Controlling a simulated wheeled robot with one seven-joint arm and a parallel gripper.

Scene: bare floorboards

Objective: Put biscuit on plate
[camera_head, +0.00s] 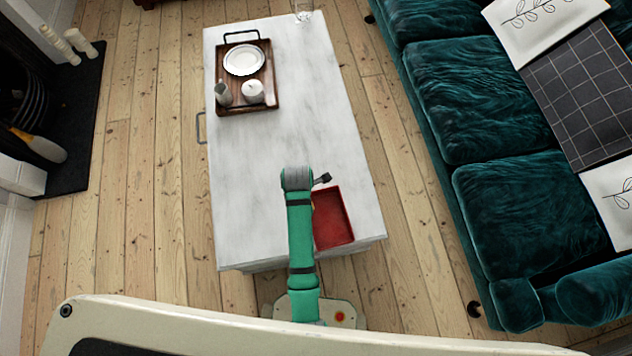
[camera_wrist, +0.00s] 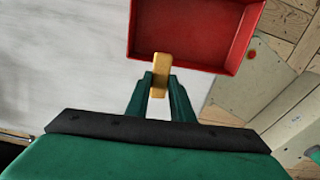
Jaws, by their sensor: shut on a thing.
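The biscuit (camera_wrist: 161,70) is a golden-yellow bar in the wrist view. My gripper (camera_wrist: 161,88) is shut on it, and the biscuit's far end overlaps the near edge of the red tray (camera_wrist: 190,64) in that view. In the head view my arm hides most of the gripper and biscuit beside the red tray (camera_head: 333,218). The white plate (camera_head: 243,59) lies on a brown wooden tray (camera_head: 262,108) at the far end of the table, well away from my gripper.
The pale marble-look table (camera_head: 270,145) is bare between the two trays. A white pot (camera_head: 253,92) and a small jug (camera_head: 223,94) stand near the plate on the wooden tray. A glass (camera_head: 302,12) stands at the far edge. A dark green sofa (camera_head: 480,100) is at right.

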